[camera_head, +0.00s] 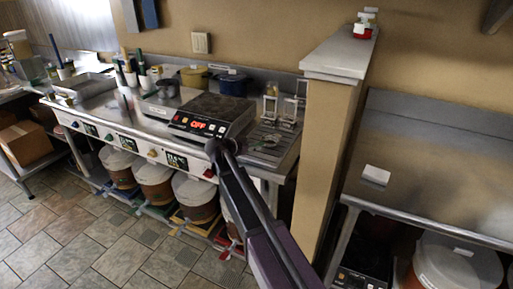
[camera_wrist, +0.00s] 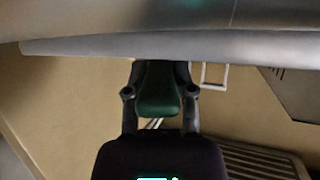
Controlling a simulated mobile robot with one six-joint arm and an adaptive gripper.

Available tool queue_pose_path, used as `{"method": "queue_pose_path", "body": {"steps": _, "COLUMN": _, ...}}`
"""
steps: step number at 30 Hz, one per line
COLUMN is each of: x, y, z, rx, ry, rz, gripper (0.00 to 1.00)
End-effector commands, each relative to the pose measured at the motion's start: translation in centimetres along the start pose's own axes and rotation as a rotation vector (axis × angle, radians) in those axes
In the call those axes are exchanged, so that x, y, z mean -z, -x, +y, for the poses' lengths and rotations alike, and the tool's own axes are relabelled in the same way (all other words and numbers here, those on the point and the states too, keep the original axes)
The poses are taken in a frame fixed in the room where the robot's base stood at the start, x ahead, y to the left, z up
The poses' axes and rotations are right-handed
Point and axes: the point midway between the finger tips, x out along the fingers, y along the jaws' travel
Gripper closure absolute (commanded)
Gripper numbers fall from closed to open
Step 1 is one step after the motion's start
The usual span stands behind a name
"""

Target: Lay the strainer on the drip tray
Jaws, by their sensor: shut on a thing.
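My gripper (camera_wrist: 160,92) is shut on a dark green handle (camera_wrist: 160,88), which I take to be the strainer's. A broad smooth grey metal form (camera_wrist: 160,47) crosses the top of the wrist view above the handle; I cannot tell whether it is the strainer's bowl. In the head view my gripper (camera_head: 216,148) is at the counter's front edge, by the scale. The strainer is not clear there. A slatted tray (camera_head: 266,146), apparently the drip tray, lies on the counter to the gripper's right. A slatted surface (camera_wrist: 262,160) also shows at lower right in the wrist view.
A scale (camera_head: 213,115) reading OFF stands just behind the gripper. White wire stands (camera_head: 288,112) are behind the slatted tray. A tan partition (camera_head: 325,150) rises right of the counter. Several lidded buckets (camera_head: 154,180) stand below.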

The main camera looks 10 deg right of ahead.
Motion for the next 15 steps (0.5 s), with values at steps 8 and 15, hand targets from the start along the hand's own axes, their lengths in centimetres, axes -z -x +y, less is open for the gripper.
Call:
{"method": "queue_pose_path", "body": {"steps": 8, "x": -0.25, "y": -0.09, "z": -0.01, "rx": 0.000, "ry": 0.000, "rz": 0.000, "gripper": 0.37}}
{"method": "queue_pose_path", "body": {"steps": 15, "x": -0.25, "y": -0.09, "z": -0.01, "rx": 0.000, "ry": 0.000, "rz": 0.000, "gripper": 0.32}}
